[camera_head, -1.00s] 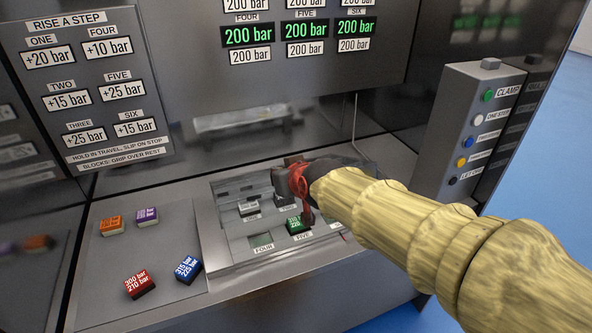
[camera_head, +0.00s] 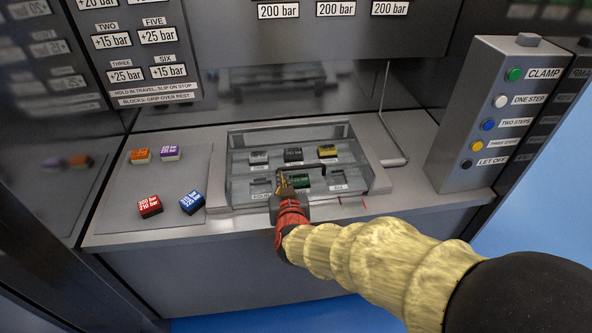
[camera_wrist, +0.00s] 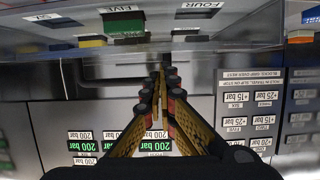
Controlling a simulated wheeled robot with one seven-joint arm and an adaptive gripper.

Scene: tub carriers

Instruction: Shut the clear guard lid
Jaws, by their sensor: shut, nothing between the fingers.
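The clear guard lid (camera_head: 343,188) shows as a see-through pane over the recessed block well in the head view. A dark bar-shaped handle crosses its front part. I cannot tell whether its front edge rests fully down. Grey, black, yellow and green blocks (camera_head: 302,181) show through or behind the pane. My gripper (camera_head: 283,180) is shut and empty at the lid's front, by the left end of the handle; contact cannot be told. In the wrist view, the shut fingertips (camera_wrist: 160,76) point towards a grey edge and the dark handle, with the green block (camera_wrist: 125,24) beyond.
Loose blocks, including a red one (camera_head: 149,206) and a blue one (camera_head: 192,202), lie on the plate left of the well. A bent metal rod (camera_head: 384,130) stands behind right. A button box (camera_head: 487,120) stands at the right. The counter's front edge runs below the well.

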